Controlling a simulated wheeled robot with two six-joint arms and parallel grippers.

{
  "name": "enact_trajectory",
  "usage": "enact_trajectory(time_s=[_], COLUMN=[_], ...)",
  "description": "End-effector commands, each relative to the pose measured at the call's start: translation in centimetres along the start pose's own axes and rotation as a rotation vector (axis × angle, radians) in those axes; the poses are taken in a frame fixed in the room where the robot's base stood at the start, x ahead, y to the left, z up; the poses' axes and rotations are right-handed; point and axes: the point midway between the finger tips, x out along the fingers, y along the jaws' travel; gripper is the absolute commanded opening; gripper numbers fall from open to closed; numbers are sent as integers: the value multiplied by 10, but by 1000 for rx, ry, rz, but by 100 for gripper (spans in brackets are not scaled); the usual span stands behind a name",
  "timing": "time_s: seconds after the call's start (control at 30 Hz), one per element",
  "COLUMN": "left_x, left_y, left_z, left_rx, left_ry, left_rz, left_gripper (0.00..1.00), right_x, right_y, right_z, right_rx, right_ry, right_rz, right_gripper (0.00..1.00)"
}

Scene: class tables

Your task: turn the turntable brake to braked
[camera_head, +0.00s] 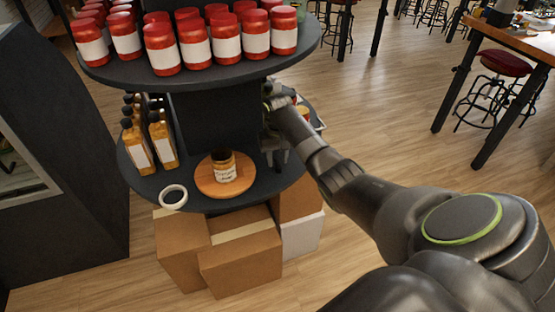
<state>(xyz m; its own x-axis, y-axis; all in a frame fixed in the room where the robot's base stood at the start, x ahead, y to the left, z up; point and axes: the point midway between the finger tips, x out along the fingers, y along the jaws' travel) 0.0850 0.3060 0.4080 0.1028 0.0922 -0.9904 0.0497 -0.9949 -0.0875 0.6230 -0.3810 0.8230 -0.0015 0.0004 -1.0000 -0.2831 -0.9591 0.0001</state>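A round wooden disc (206,184), which looks like the turntable, lies on the lower dark shelf (245,198). A small labelled jar (223,167) stands upright on it. I cannot make out the turntable brake for certain; a small dark upright part (279,158) shows on the shelf right of the disc, too small to read. My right arm reaches in from the lower right. My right gripper (272,92) is at the right side of the stand, between the two shelves, behind and right of the disc. Its fingers are mostly hidden, so its opening does not show. My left gripper is out of view.
Several red jars (196,45) crowd the upper shelf (130,75). Bottles (162,142) stand at the lower shelf's left, and a white ring (173,197) lies at its front edge. Cardboard boxes (240,265) sit below. A table (515,38) and red stool (505,64) stand right; the floor between is clear.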

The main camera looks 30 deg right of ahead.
Motion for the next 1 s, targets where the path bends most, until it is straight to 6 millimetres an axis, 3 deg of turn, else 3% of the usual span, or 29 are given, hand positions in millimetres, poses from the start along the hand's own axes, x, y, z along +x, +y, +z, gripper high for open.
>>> enact_trajectory(time_s=[0.37, 0.63, 1.0], left_x=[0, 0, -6], left_y=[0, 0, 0], left_z=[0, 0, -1], left_rx=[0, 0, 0], left_ry=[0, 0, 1], left_rz=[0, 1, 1], left_gripper=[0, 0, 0], right_x=[9, 9, 7], right_y=[0, 0, 0], right_z=[0, 0, 0], right_rx=[0, 0, 30], right_ry=[1, 1, 1], right_rz=[1, 0, 0], right_gripper=[34, 1, 0])
